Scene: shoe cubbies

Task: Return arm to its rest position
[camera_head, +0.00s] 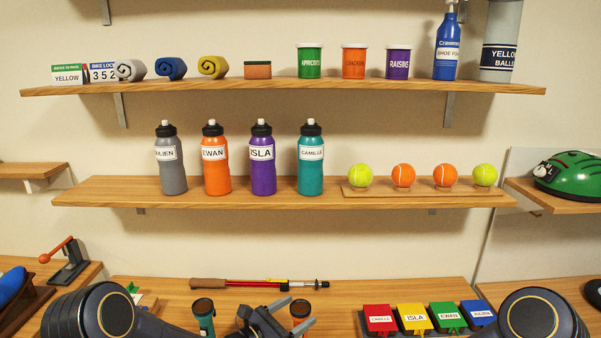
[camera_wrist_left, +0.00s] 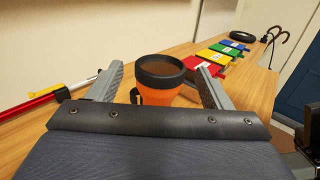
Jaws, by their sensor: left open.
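My left gripper (camera_head: 290,314) is low in the middle of the head view, over the workbench (camera_head: 380,289). Its two grey fingers are apart, with nothing gripped. In the left wrist view the gripper (camera_wrist_left: 160,78) shows an orange flashlight (camera_wrist_left: 158,97) with a black top, upright and seen between the fingers; whether they touch it I cannot tell. The same orange flashlight (camera_head: 300,309) shows just beyond the fingers in the head view. My right gripper is not in view; only a dark part of my right arm shows at the lower right.
A teal flashlight (camera_head: 203,314) stands left of the gripper. A red pump (camera_head: 250,283) lies behind it. Several coloured name-tagged boxes (camera_head: 412,315) are to the right. Above, a shelf (camera_head: 240,200) holds bottles and balls; a higher shelf (camera_head: 200,87) holds cans and towels.

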